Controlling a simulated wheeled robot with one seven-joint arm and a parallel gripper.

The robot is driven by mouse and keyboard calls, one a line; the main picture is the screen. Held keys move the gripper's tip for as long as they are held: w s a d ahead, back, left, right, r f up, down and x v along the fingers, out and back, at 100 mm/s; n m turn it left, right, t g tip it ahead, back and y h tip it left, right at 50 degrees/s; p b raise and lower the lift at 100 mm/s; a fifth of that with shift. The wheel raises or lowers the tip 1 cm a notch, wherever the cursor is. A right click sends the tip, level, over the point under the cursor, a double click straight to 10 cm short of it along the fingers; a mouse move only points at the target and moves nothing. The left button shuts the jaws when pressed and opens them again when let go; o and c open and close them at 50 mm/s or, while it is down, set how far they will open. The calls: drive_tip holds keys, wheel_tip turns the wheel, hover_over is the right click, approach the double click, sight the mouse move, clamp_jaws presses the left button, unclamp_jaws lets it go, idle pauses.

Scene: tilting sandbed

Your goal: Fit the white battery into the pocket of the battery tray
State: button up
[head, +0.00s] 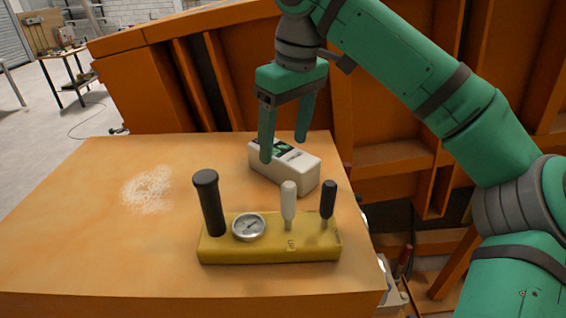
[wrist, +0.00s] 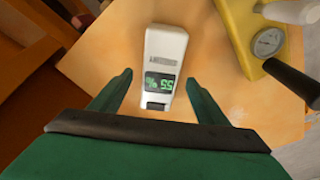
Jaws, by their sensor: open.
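The white battery (head: 300,174) is a long box with a dark and green display, lying on the orange tabletop. In the wrist view the battery (wrist: 165,50) points away from me, display at its near end. My gripper (head: 284,150) is open and points down over the battery. In the wrist view the gripper (wrist: 158,77) has one finger to each side of the battery, with gaps on both sides. I cannot tell whether the fingertips reach below its top. I cannot make out the battery tray or its pocket in either view.
A yellow block (head: 270,252) with a gauge, a tall black handle and two small levers stands in front of the battery. An orange ribbed wall rises behind.

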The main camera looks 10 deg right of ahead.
sight(282, 151)
drive_tip(key=shift+w+a+f, duration=0.1)
drive_tip(key=shift+w+f, duration=0.05)
drive_tip(key=shift+f, duration=0.7)
drive_tip(key=shift+w+a+f, duration=0.1)
drive_tip(key=shift+f, duration=0.75)
clamp_jaws()
drive_tip(key=shift+r, duration=0.15)
drive_tip(key=shift+r, duration=0.65)
wheel_tip(282, 151, up, 2)
drive_tip(key=shift+s+r, duration=0.15)
drive_tip(key=s+d+r, duration=0.1)
drive_tip(key=r, duration=0.1)
drive_tip(key=s+r, duration=0.2)
drive_tip(key=s+d+r, duration=0.1)
drive_tip(key=s, duration=0.1)
drive_tip(key=shift+d+r, duration=0.3)
drive_tip(key=shift+r, duration=0.1)
drive_tip(key=s+d+r, duration=0.3)
drive_tip(key=s, duration=0.4)
drive_tip(key=shift+s+r, duration=0.2)
drive_tip(key=shift+s, duration=0.05)
